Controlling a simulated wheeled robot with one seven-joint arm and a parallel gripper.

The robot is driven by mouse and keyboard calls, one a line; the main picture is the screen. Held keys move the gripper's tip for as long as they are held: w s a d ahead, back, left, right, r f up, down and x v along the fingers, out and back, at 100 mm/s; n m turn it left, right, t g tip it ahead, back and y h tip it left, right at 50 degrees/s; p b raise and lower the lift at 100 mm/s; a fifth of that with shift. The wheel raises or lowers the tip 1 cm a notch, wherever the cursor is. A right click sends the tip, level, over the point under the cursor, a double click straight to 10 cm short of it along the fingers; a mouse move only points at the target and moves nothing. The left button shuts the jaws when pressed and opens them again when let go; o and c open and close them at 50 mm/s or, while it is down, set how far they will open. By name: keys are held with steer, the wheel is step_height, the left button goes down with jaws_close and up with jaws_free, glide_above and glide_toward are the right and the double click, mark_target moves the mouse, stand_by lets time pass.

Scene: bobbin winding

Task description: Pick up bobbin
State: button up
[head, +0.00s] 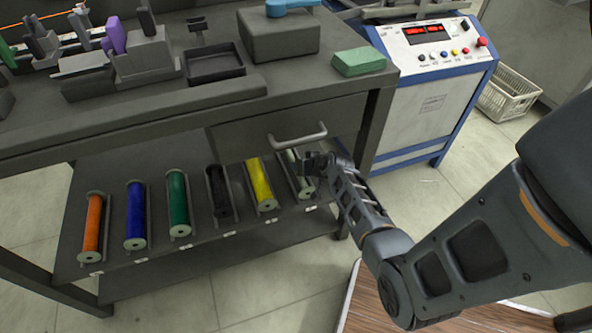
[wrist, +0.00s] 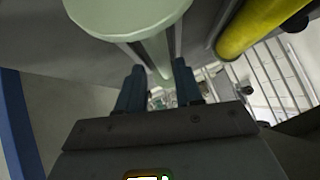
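Several bobbins lie in a row on the lower shelf of the dark workbench: orange (head: 93,225), blue (head: 135,215), green (head: 178,203), black (head: 219,190), yellow (head: 261,184) and pale green (head: 294,170). My gripper (head: 312,163) is at the pale green bobbin on the right end and partly covers it. In the wrist view the two fingers of my gripper (wrist: 157,80) are apart, with the pale green bobbin's round end (wrist: 125,12) above them and its narrow core between their tips. Contact cannot be told. The yellow bobbin (wrist: 258,25) shows at upper right.
The workbench drawer with its handle (head: 298,137) is just above my gripper. The bench's right leg (head: 372,130) stands close by. A blue-and-white control box (head: 430,90) and a white basket (head: 508,95) are to the right.

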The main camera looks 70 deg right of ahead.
steer(key=b+x, duration=0.1)
steer(key=x, duration=0.2)
steer(key=shift+w+f, duration=0.2)
steer(key=shift+f, duration=0.05)
jaws_close()
